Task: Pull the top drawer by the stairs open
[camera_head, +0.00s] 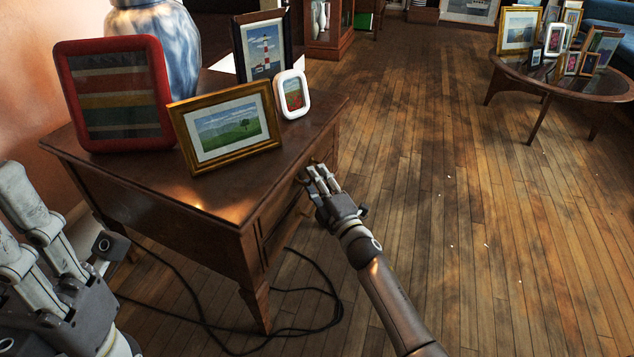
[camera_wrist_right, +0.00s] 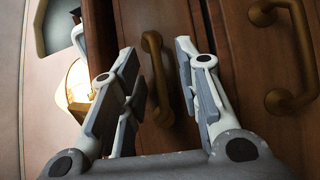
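The wooden side table (camera_head: 150,195) has a drawer front (camera_head: 272,212) on its right side. My right gripper (camera_head: 318,178) is at that side, just under the tabletop edge. In the right wrist view, my right gripper (camera_wrist_right: 157,85) is open, with its fingers on both sides of a brass handle (camera_wrist_right: 151,72) on a brown wooden front. The fingers are not closed on the handle. A second brass handle (camera_wrist_right: 302,50) is at the right of that view. I cannot tell whether the drawer is fully shut. My left gripper (camera_head: 28,240) is open and empty at the lower left.
Picture frames, a red one (camera_head: 118,95) and a gold one (camera_head: 228,127) among them, and a blue-white vase (camera_head: 155,45) stand on the tabletop. A black cable (camera_head: 330,312) lies on the floor. An oval table (camera_head: 560,85) stands far right. Floor to the right is mostly clear.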

